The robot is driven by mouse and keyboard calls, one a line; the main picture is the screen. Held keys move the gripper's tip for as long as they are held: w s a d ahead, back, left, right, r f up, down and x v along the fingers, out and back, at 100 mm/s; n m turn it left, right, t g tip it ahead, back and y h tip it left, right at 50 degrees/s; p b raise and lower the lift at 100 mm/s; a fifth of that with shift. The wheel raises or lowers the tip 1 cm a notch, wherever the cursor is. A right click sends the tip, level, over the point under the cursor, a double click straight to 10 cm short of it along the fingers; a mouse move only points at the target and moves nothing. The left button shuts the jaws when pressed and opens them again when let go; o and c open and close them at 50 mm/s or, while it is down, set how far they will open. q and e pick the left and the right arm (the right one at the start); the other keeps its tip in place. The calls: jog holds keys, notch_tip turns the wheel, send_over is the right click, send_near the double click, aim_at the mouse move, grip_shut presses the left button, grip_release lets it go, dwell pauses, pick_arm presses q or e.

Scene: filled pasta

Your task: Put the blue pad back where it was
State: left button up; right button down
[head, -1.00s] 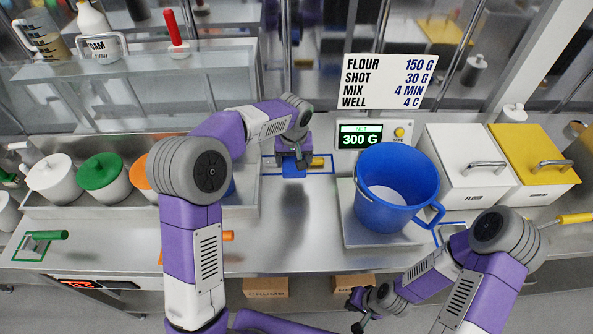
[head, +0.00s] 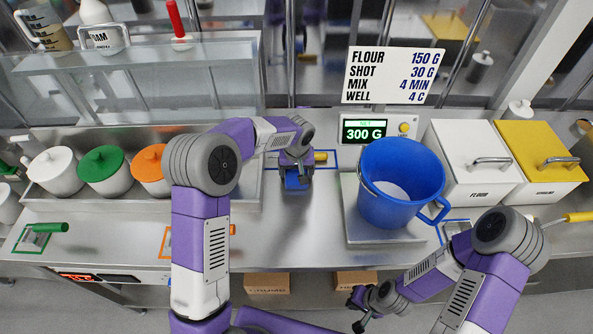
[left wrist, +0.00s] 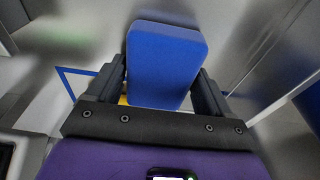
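The blue pad (left wrist: 165,62) is between the two fingers of my left gripper (left wrist: 163,88), which is shut on it. In the head view the blue pad (head: 297,183) is below my left gripper (head: 297,170), over the counter in front of a blue outline (head: 334,166). I cannot tell the exact gap to the counter. The arm hides part of that outline. Another blue outline (head: 440,234) lies right of the scale, partly hidden by my right arm. My right gripper (head: 359,310) is open and empty in front of the counter.
A blue bucket (head: 398,205) stands on the scale (head: 352,222) to the right. A yellow-handled item (head: 321,157) lies by the back outline. Lidded pots (head: 103,170) stand in a tray at left. The counter (head: 292,235) in front of my left gripper is clear.

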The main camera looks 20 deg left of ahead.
pick_arm(q)
jog(key=o, duration=0.3)
jog(key=shift+r, duration=0.2)
notch_tip(320, 180, up, 12)
jog(key=s+p, duration=0.1)
jog(key=p, duration=0.1)
jog(key=shift+s+d, duration=0.25)
jog(key=shift+s, duration=0.15)
jog(key=shift+f, duration=0.15)
